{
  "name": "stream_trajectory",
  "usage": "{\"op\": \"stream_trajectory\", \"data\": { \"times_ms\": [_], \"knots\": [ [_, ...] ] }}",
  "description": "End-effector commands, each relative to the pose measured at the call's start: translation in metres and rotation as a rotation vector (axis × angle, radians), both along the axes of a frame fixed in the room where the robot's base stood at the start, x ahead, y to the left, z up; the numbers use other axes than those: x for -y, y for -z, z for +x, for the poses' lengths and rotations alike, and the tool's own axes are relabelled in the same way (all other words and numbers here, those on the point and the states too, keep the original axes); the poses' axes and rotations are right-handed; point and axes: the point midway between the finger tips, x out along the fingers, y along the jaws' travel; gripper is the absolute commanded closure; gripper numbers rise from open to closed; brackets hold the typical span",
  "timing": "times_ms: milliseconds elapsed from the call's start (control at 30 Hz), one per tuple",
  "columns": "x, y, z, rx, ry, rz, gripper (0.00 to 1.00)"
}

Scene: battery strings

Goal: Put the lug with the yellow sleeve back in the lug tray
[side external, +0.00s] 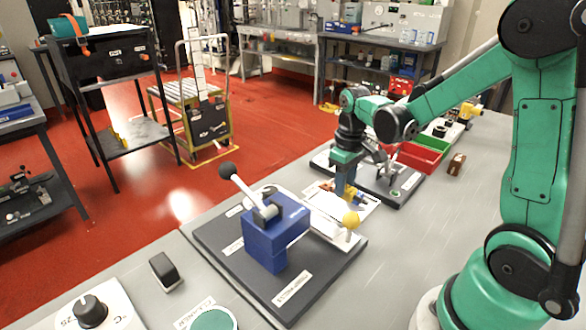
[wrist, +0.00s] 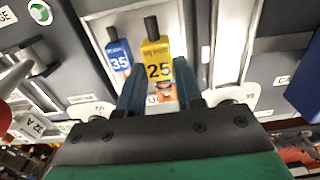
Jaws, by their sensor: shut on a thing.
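The lug with the yellow sleeve (wrist: 156,62), marked 25, is between the two fingers of my gripper (wrist: 157,76) in the wrist view. My gripper is shut on it. In the side view my gripper (side external: 344,186) points down with the yellow sleeve just under it. A lug with a blue sleeve (wrist: 118,56), marked 35, lies beside it to the left. Both show over a pale tray (wrist: 100,8), which appears in the side view as a white tray (side external: 370,206). I cannot tell whether the yellow-sleeved lug touches the tray.
A blue press (side external: 270,240) with a black-knobbed lever stands on a dark board (side external: 225,252) in front of the tray. Behind are another dark board (side external: 408,190), a red bin (side external: 418,158) and a green bin (side external: 432,143).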

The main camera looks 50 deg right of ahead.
Motion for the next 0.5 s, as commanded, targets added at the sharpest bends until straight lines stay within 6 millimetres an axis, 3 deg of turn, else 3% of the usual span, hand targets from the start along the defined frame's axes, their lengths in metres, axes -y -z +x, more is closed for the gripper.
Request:
{"op": "stream_trajectory", "data": {
  "times_ms": [333, 500],
  "knots": [
    [0.000, 0.034, 0.000, 0.000, 0.000, 0.000, 1.00],
    [0.000, 0.041, 0.000, 0.000, 0.000, 0.000, 1.00]
  ]
}}
